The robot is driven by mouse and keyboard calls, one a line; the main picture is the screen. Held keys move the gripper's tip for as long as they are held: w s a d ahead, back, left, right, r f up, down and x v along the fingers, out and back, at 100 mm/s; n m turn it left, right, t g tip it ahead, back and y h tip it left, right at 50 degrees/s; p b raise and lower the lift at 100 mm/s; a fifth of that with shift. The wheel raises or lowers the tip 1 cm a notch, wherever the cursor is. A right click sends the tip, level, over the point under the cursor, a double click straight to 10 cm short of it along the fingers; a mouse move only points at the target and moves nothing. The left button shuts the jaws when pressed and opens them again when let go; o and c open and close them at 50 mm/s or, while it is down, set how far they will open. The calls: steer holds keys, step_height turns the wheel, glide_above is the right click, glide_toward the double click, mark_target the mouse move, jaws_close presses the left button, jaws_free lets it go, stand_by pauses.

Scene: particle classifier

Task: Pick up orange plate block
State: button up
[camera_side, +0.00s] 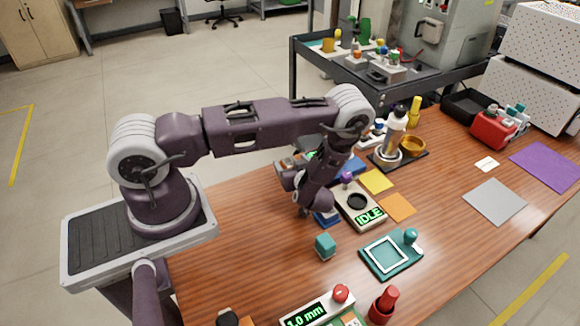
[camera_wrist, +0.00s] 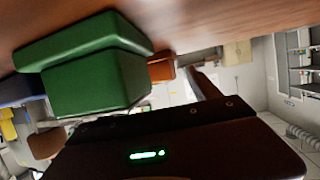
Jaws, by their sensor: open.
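In the wrist view a small orange block (camera_wrist: 161,68) shows partly behind a large green block (camera_wrist: 95,75); both rest against the wooden table, which appears tilted at the top. I cannot make out the orange block surely in the side view. A flat orange square (camera_side: 397,207) lies there on the table, right of the IDLE device. My gripper (camera_side: 305,208) is open, low over the table beside a blue block (camera_side: 326,217). Its fingertips are small and partly hidden in the side view. My gripper's dark housing fills the bottom of the wrist view. I see nothing held.
The IDLE device (camera_side: 360,205) stands close right of my gripper. A teal cube (camera_side: 325,246) and a teal tray (camera_side: 391,254) are nearer the front. A yellow square (camera_side: 376,181) lies behind the orange one. Bare table (camera_side: 245,240) lies left of my gripper.

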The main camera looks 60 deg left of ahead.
jaws_close()
stand_by(0.3)
